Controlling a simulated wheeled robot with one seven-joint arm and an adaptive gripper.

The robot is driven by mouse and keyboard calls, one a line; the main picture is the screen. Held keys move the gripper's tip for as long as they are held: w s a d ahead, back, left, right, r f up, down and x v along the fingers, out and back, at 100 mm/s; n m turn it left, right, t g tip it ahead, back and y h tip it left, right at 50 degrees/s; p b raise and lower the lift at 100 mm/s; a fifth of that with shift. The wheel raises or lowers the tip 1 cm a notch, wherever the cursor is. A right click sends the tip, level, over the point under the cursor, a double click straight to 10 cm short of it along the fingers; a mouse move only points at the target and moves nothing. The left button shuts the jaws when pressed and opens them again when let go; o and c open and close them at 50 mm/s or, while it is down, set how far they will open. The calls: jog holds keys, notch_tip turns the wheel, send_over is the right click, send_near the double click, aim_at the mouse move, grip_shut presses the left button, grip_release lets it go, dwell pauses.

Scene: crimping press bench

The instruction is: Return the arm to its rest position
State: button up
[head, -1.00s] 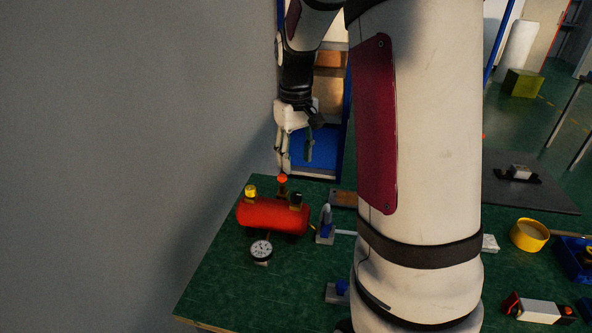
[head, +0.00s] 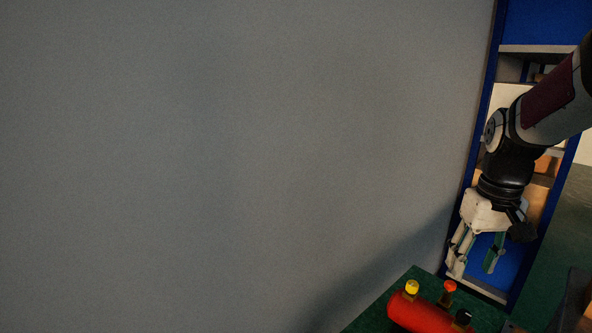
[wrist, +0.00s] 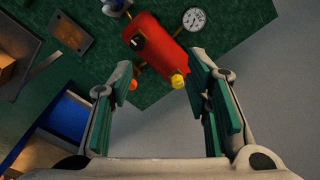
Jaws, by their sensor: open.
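My gripper (head: 475,257) hangs with its fingers pointing down at the right of the head view. It is open, with nothing between its fingers. It is above and behind the red tank (head: 422,313), in front of the blue shelf unit. In the wrist view my gripper (wrist: 166,105) shows two green-padded fingers spread wide. The red tank (wrist: 155,45) lies beyond the fingertips there, apart from them, with a yellow knob (wrist: 178,81) and an orange knob (wrist: 133,84).
A blue shelf unit (head: 488,95) stands behind my gripper. A grey wall (head: 230,150) fills the left. The green bench (head: 376,316) shows at the bottom. The wrist view shows a round gauge (wrist: 194,19) beside the tank and a metal plate (wrist: 71,34) on the bench.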

jog(key=s+a+r+t+p, duration=0.1)
jog(key=s+a+r, duration=0.2)
jog(key=s+a, duration=0.4)
jog(key=s+a+r+n+t, duration=0.1)
jog(key=s+a+r+t, duration=0.1)
jog(key=s+a, duration=0.5)
jog(key=s+r, duration=0.1)
jog(key=s, duration=0.4)
jog(key=shift+s+a+p, duration=0.4)
